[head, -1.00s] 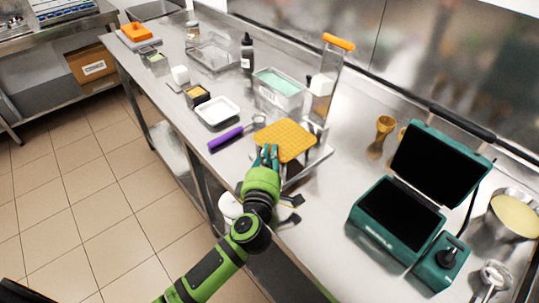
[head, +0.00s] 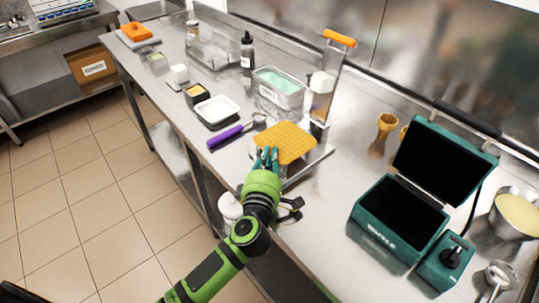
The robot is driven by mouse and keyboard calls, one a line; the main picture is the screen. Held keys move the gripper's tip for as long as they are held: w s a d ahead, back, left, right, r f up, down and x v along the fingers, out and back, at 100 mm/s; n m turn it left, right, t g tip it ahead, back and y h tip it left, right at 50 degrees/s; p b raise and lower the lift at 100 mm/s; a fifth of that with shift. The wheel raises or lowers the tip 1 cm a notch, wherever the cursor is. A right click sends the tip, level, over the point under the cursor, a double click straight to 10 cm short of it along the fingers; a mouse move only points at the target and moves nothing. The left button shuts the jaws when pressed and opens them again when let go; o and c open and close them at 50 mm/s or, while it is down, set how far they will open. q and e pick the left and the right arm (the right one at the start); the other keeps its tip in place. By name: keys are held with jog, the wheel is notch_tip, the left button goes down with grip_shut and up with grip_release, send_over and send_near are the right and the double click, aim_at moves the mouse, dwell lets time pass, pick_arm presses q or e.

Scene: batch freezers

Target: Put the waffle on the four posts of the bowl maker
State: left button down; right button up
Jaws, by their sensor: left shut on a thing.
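The waffle (head: 288,142) is a flat golden square with a grid pattern. My left gripper (head: 268,158) is shut on its near edge and holds it out flat over the bowl maker. The bowl maker has an upright column, an orange lever handle (head: 339,39) at its top and a metal base plate (head: 318,158). The waffle covers much of the base, and the four posts are hidden. I cannot tell whether the waffle touches the posts. My right gripper does not show.
A teal waffle iron (head: 391,232) stands open on the right, with a batter pot (head: 516,216) beyond it. Left of the waffle are a purple-handled scoop (head: 229,136), a white tray (head: 218,109) and a mint-filled tub (head: 278,90). Cones (head: 384,132) stand behind.

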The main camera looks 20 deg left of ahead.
pick_arm(q)
jog(key=shift+f, duration=0.25)
jog(key=c, duration=1.3)
grip_release()
jog(key=shift+o, duration=0.2)
jog(key=shift+s, duration=0.1)
jog(key=s, duration=0.4)
jog(key=s+d, duration=0.1)
jog(key=s, duration=0.6)
jog(key=shift+s+d, duration=0.2)
jog(key=shift+s, duration=0.2)
